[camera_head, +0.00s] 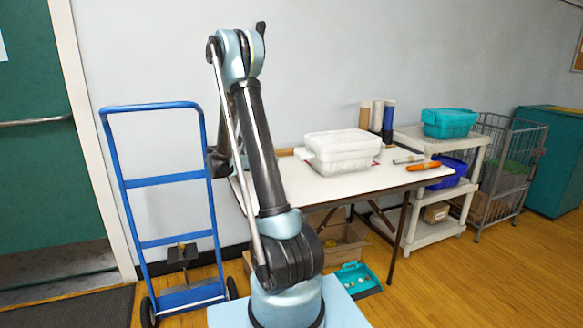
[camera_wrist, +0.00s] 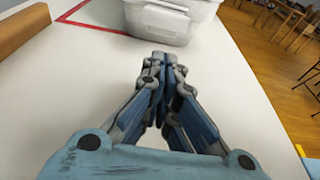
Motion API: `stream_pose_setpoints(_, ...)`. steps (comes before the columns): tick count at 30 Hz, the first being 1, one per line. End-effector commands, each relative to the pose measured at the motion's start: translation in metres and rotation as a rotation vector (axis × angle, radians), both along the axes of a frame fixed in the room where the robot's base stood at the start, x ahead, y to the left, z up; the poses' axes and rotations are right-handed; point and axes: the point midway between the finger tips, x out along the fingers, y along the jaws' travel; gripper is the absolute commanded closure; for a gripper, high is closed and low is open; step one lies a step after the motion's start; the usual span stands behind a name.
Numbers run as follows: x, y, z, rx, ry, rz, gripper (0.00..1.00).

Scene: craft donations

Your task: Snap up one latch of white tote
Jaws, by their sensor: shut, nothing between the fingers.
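The white tote (camera_head: 343,152) is a lidded plastic box standing on the white folding table. In the head view its lid is on and a small flap sticks out at its left end, by the rim. In the wrist view the near end of the tote (camera_wrist: 158,22) shows at the top, cut off by the frame edge, with a latch flap on that end. My gripper (camera_wrist: 162,58) is shut and empty, above the table and just short of the tote. In the head view my arm hides the gripper's fingers.
The white table (camera_head: 350,184) also holds an orange-handled tool (camera_head: 423,166) and a grey tool right of the tote. Upright rolls (camera_head: 377,116) stand behind. A blue hand truck (camera_head: 163,180) is left of my arm. A cart with a teal bin (camera_head: 449,122) stands at right.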

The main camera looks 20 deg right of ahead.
Motion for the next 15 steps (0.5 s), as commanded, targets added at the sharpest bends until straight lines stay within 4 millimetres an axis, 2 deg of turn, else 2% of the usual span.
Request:
stream_pose_setpoints(9,0.000,-0.002,0.000,0.001,-0.001,0.000,1.00)
stream_pose_setpoints(15,0.000,-0.023,-0.005,0.001,-0.001,-0.002,1.00)
